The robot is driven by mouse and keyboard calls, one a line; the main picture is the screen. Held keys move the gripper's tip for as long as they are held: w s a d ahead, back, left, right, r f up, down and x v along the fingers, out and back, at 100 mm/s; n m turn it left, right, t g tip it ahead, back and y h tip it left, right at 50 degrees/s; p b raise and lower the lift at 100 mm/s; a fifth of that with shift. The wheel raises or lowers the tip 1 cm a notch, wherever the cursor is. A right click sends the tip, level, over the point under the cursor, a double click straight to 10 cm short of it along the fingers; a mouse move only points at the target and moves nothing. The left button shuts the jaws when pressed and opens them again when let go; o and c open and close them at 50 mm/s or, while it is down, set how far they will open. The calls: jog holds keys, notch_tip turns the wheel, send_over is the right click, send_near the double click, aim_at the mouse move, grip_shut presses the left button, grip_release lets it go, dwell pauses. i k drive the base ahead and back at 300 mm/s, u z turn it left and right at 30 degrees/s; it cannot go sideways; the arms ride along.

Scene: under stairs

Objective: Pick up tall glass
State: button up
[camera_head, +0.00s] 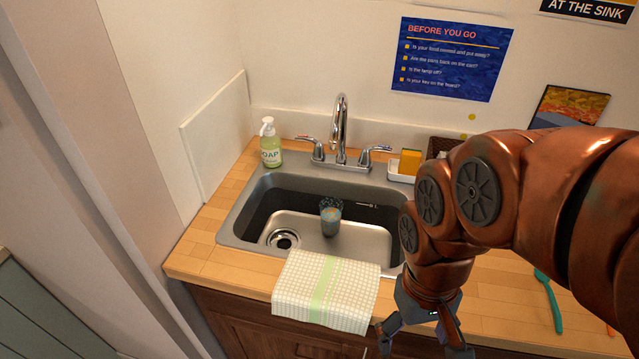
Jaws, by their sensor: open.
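A small bluish-grey glass (331,219) stands in the sink basin, right of the drain.
The steel sink (240,224) has raised walls around the glass, with a faucet (341,130) behind. A checked towel (325,290) hangs over the front counter edge. A teal utensil (549,298) lies right.

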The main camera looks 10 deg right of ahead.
aim_at(330, 208)
jog(key=k, duration=1.3)
jog(key=u, duration=0.65)
jog(key=i, duration=0.55)
jog(key=u, duration=0.75)
jog(key=i, duration=0.65)
jog(key=z, duration=0.65)
jog(key=i, duration=0.75)
jog(key=z, duration=0.75)
